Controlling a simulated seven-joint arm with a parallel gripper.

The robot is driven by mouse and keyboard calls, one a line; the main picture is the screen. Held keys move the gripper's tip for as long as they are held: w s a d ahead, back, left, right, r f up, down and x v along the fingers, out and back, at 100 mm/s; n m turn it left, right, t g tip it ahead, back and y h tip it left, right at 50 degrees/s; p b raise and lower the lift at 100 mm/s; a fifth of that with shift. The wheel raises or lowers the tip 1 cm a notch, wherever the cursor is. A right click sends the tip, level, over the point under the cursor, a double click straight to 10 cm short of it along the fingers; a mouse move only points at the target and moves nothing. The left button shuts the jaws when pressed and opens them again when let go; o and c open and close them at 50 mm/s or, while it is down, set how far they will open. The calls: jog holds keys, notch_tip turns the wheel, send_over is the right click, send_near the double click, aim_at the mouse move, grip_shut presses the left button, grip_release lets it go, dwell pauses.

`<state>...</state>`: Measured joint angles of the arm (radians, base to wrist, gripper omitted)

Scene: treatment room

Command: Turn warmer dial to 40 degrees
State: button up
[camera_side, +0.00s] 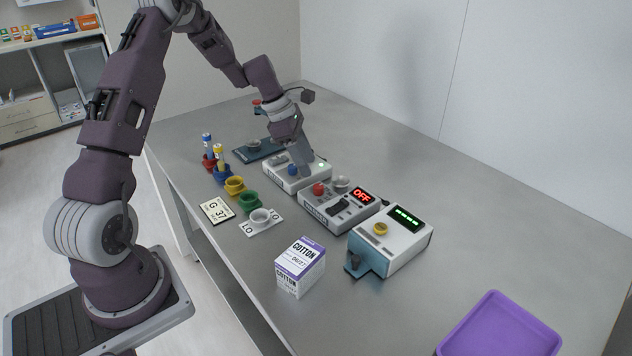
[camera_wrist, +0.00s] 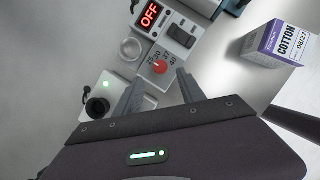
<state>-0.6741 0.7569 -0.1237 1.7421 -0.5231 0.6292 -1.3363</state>
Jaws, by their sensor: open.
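The warmer (camera_side: 340,207) is a white and grey box on the grey table with a red display reading OFF (camera_side: 362,196). Its red dial (camera_side: 318,189) also shows in the wrist view (camera_wrist: 160,67), ringed by marks including 25, 30, 37 and 40; the pointer's setting is too small to tell. In the side view my gripper (camera_side: 303,172) is behind the dial.

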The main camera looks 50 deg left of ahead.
aim_at(318, 185)
jog(key=x, duration=0.7)
jog(key=shift+f, duration=0.1)
grip_shut()
